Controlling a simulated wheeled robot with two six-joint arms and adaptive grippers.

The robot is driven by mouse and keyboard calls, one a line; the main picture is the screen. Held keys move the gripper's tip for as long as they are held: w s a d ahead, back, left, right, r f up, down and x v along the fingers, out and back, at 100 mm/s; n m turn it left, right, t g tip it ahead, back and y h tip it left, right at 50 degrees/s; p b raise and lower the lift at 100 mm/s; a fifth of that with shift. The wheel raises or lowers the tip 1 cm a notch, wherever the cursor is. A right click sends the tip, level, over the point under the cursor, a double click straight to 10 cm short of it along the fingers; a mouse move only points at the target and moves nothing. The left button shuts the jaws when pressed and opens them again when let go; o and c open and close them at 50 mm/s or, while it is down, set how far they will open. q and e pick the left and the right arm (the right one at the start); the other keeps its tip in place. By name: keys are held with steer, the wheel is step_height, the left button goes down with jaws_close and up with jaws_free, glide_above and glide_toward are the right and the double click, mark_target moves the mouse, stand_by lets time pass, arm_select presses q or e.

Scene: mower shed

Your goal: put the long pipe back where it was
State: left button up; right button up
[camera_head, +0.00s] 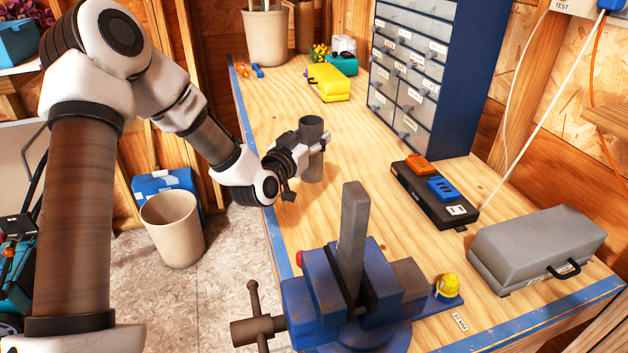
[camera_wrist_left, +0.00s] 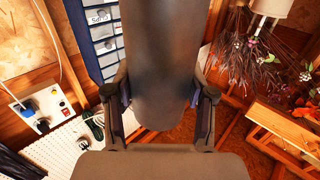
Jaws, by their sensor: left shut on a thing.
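A grey round pipe (camera_head: 313,168) is upright over the left part of the workbench (camera_head: 400,185). My left gripper (camera_head: 300,155) comes from the left and is shut around it; the pipe's open top shows above the fingers. In the left wrist view the pipe (camera_wrist_left: 163,65) fills the space between the two fingers (camera_wrist_left: 160,110). I cannot tell whether its lower end touches the bench. A blue vise (camera_head: 380,295) at the front holds an upright grey flat bar (camera_head: 353,240). My right gripper is not in view.
A black case (camera_head: 430,200) and a grey toolbox (camera_head: 535,245) lie on the right. A drawer cabinet (camera_head: 415,65) stands behind. A yellow case (camera_head: 328,82) and a beige pot (camera_head: 266,38) are at the far end. The bench middle is clear. A bin (camera_head: 172,230) stands on the floor.

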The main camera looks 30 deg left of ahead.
arm_select(q)
step_height(320, 180, down, 7)
steer(key=shift+w+a+f+p, duration=0.2)
steer(key=shift+w+p, duration=0.05)
steer(key=shift+p, duration=0.05)
steer(key=shift+f, duration=0.1)
steer(key=shift+f, duration=0.2)
steer(key=o, duration=1.4)
steer(key=shift+r, duration=0.1)
steer(key=shift+o, duration=0.2)
steer(key=shift+r, duration=0.15)
